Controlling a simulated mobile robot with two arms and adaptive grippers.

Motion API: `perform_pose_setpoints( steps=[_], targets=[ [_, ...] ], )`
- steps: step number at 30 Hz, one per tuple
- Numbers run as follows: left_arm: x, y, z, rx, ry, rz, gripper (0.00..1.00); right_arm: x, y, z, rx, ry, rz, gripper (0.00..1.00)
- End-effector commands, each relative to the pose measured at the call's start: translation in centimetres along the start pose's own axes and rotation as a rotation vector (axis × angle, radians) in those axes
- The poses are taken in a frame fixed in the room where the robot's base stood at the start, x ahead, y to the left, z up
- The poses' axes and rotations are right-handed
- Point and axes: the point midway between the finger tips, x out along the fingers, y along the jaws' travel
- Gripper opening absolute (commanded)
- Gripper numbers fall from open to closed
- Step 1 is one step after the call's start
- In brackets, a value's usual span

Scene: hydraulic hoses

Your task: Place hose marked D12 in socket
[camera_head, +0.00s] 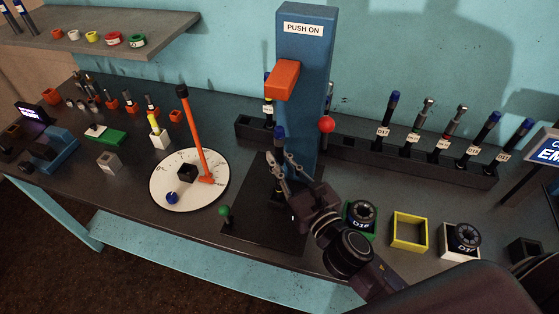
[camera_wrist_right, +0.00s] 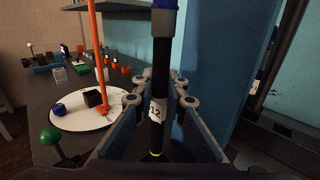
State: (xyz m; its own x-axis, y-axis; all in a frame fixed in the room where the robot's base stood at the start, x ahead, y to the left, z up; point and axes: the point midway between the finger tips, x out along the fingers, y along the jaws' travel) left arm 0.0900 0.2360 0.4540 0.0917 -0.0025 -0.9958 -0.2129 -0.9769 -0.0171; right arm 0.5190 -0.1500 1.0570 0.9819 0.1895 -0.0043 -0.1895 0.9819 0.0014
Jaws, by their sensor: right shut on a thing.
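My right gripper (camera_head: 283,172) is shut on a black hose (camera_head: 279,143) with a blue top end, in front of the blue PUSH ON press (camera_head: 304,75). In the right wrist view the hose (camera_wrist_right: 160,65) stands roughly upright between the fingers (camera_wrist_right: 158,103). Its white tag reads "12"; the letter before it is not clear. A yellow band shows near its lower end. A dark block (camera_head: 278,198) sits on the press's black base plate (camera_head: 262,232) below the fingers; whether the hose touches it cannot be told. My left gripper is not in view.
A black rack (camera_head: 365,155) with several tagged hoses runs along the back. A white dial (camera_head: 160,190) with an orange lever (camera_head: 195,135) is left of the press. A green knob (camera_head: 225,212) rises near the plate's front. A yellow open box (camera_head: 409,232) stands at the right.

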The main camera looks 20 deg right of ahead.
Motion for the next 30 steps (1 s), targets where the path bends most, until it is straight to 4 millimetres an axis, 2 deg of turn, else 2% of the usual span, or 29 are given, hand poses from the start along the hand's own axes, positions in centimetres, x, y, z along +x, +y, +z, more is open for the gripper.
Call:
perform_pose_setpoints(
  steps=[14, 15, 19, 30],
  targets=[
    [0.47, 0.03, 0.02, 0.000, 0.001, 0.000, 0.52, -0.01, 0.01, -1.02, -0.002, -0.004, 0.001, 0.00],
    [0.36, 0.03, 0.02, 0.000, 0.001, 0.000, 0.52, -0.02, 0.00, -0.99, -0.002, -0.002, 0.001, 0.15],
    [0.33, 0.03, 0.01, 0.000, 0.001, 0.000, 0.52, -0.03, 0.00, -0.97, -0.002, -0.002, 0.001, 0.29],
    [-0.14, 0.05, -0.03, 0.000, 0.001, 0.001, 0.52, -0.04, -0.01, -0.37, -0.002, -0.002, 0.001, 0.29]
  ],
)
